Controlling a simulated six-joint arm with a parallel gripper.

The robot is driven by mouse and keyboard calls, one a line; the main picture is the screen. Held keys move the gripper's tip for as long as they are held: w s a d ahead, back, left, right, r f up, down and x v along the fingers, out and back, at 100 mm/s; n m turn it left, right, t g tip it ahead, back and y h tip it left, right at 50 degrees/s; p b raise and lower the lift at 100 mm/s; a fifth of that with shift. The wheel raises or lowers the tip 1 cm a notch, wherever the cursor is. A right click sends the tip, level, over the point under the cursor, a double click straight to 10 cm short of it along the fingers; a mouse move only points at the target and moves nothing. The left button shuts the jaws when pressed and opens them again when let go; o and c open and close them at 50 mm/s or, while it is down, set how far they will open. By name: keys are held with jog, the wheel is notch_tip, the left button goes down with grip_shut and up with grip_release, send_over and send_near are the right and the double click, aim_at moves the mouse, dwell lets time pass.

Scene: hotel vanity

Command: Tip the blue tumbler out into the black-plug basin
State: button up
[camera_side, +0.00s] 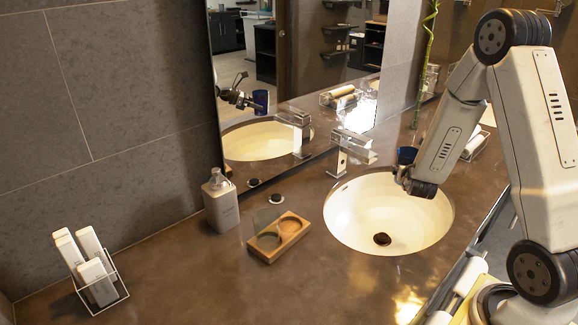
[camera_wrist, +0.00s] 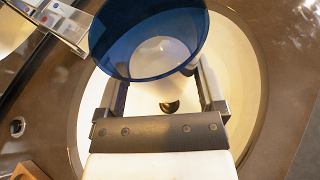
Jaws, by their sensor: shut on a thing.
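The blue tumbler (camera_side: 407,155) is held over the back right part of the white basin (camera_side: 345,214), near its rim. My gripper (camera_side: 402,177) is shut on it, and the jaws partly hide it in the side view. In the wrist view the tumbler (camera_wrist: 143,70) sits between the two fingers, its open mouth toward the camera. It looks close to upright in the side view and mirror. I cannot tell what is inside. The black plug (camera_side: 382,239) lies at the basin's bottom and also shows in the wrist view (camera_wrist: 169,107).
A chrome faucet (camera_side: 351,148) stands behind the basin, beside the mirror. Left of the basin are a wooden holder (camera_side: 291,231) with a clear glass and a soap dispenser (camera_side: 221,203). A wire rack of white bottles (camera_side: 104,290) stands far left. The front counter between is clear.

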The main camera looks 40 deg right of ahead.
jog(key=shift+d, duration=0.1)
jog(key=n+h, duration=0.2)
jog(key=n, duration=0.1)
jog(key=s+n+g+h, duration=0.1)
jog(key=n+h, duration=0.1)
jog(key=n, duration=0.1)
jog(key=d+n+h, duration=0.1)
jog(key=n, duration=0.3)
jog(key=shift+s+f+g+h, duration=0.2)
jog(key=shift+g+h, duration=0.1)
jog(key=shift+h, duration=0.1)
notch_tip(320, 180, down, 2)
jog(key=n+h, duration=0.1)
jog(key=n, duration=0.2)
jog(key=n+t, duration=0.1)
jog(key=n, duration=0.2)
jog(key=shift+f+h, duration=0.1)
jog(key=shift+h, duration=0.3)
jog(key=shift+d+f+n+t, duration=0.1)
jog(key=shift+f+n+t, duration=0.15)
jog(key=shift+n+t, duration=0.45)
jog(key=shift+d+f+n+t, duration=0.1)
jog(key=shift+f+n+t, duration=0.25)
jog(key=shift+n, duration=0.65)
jog(key=shift+r, duration=0.1)
dwell(0.5)
